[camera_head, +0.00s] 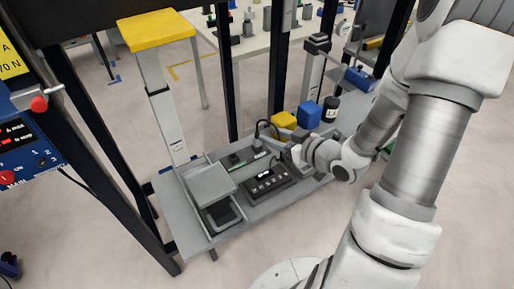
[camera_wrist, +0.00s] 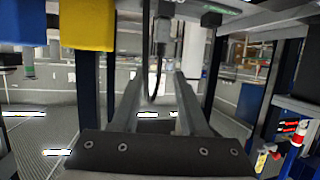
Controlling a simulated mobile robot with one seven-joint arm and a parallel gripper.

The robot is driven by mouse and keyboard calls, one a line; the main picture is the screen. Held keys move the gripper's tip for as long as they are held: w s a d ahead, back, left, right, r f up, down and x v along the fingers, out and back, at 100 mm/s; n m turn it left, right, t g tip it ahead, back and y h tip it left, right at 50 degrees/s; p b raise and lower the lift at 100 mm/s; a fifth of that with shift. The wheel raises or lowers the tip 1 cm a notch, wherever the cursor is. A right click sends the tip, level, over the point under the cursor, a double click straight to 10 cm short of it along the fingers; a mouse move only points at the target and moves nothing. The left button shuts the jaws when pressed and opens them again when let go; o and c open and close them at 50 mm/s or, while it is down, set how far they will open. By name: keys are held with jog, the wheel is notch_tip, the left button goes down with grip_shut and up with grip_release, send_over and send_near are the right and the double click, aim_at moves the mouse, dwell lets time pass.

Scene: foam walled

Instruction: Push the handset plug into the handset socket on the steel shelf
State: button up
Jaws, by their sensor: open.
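The steel shelf (camera_head: 225,226) runs below my arm in the head view. My gripper (camera_head: 270,137) is over its back middle, open, with nothing seen between the fingers. A small grey plug-like connector (camera_head: 257,144) with a black cable looping above it stands just left of the fingertips. I take it for the handset plug. In the wrist view, which looks upside down, this connector (camera_wrist: 162,32) and its cable are beyond the open fingers (camera_wrist: 160,78), roughly in line with the gap. I cannot tell which opening is the handset socket, or whether the plug is seated in one.
A black box with buttons (camera_head: 265,182) lies just in front of the gripper. A yellow block (camera_head: 284,119), a blue block (camera_head: 308,114) and a black jar (camera_head: 331,108) stand behind it. A grey tilted plate (camera_head: 208,184) is at left. Dark posts (camera_head: 279,70) rise behind the shelf.

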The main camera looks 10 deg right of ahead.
aim_at(257, 138)
jog(key=x, duration=0.5)
jog(key=shift+b+x, duration=0.45)
jog(key=shift+x, duration=2.2)
jog(key=shift+s+f, duration=0.1)
jog(key=shift+f, duration=0.05)
grip_shut()
